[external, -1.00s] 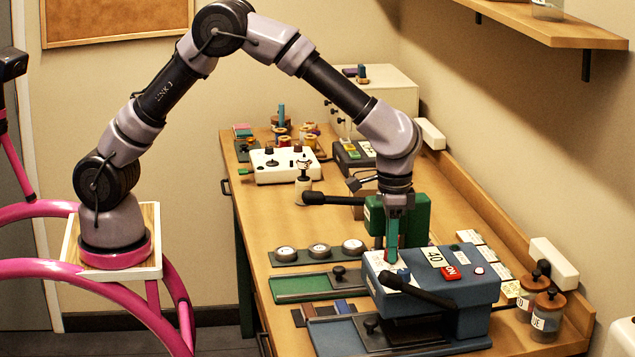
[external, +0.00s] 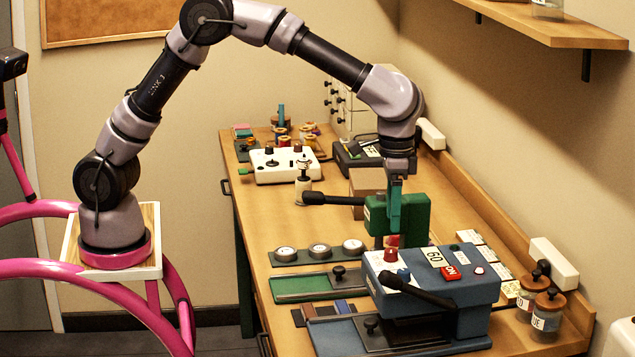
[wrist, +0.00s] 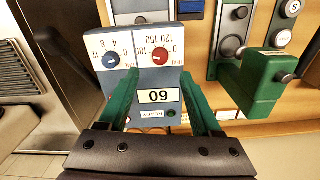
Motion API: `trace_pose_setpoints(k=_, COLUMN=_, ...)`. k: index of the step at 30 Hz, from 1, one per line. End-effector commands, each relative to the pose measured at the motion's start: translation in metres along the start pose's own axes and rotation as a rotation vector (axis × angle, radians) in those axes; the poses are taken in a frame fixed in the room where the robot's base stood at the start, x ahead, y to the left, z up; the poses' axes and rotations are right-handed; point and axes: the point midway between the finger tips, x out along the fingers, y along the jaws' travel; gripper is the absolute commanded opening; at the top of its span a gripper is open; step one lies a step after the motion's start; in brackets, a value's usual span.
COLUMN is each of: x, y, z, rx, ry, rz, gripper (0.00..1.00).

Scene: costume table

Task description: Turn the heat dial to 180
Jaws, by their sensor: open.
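The blue press (external: 465,290) stands at the right front of the table. On its top are a red dial (external: 390,255), a display reading 60 (external: 434,257) and a red ON switch (external: 451,273).
A green press (external: 412,217) stands just behind my gripper. The blue press has a black lever (external: 422,290) across its front. Three round pucks (external: 320,250) lie on a strip to the left. Jars (external: 547,310) stand at the right edge.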

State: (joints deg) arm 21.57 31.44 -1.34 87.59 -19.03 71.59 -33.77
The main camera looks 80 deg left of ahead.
Motion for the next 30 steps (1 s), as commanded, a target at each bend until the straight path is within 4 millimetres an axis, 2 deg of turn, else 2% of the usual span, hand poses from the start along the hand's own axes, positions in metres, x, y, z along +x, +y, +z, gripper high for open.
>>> trace_pose_setpoints(k=3, x=-0.02, y=0.0, z=-0.001, rx=-0.002, ry=0.002, rz=0.001, gripper=0.65)
trace_pose_setpoints(k=7, x=-0.032, y=0.0, z=0.0, rx=0.0, ry=0.001, rz=0.0, gripper=0.65)
trace_pose_setpoints(k=25, x=-0.037, y=-0.001, z=0.0, rx=-0.001, ry=0.001, rz=0.0, gripper=0.65)
trace_pose_setpoints(k=28, x=-0.046, y=-0.009, z=0.005, rx=0.001, ry=0.015, rz=-0.002, gripper=0.65)
trace_pose_setpoints(k=30, x=-0.062, y=-0.021, z=0.015, rx=0.006, ry=0.039, rz=-0.005, gripper=0.65)
